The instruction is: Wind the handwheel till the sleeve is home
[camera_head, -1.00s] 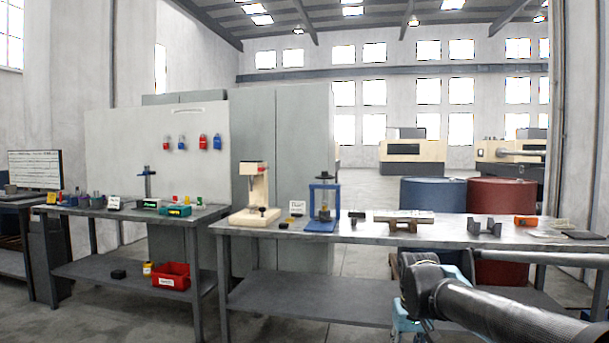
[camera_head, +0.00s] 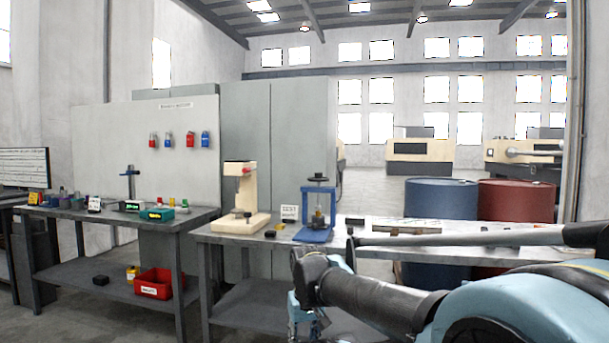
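A small blue press frame (camera_head: 329,203) stands upright on the right-hand workbench (camera_head: 217,236). A dark handwheel (camera_head: 318,180) sits on top of its crossbar. I cannot make out my gripper's fingers. Nothing of mine visibly touches the handwheel.
A cream press (camera_head: 240,195) and a small white sign (camera_head: 289,213) stand left of the blue press. Blue (camera_head: 440,198) and red (camera_head: 515,200) barrels stand behind the bench. My arm hides much of the bench's right part. A red bin (camera_head: 153,284) sits on the left bench's shelf.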

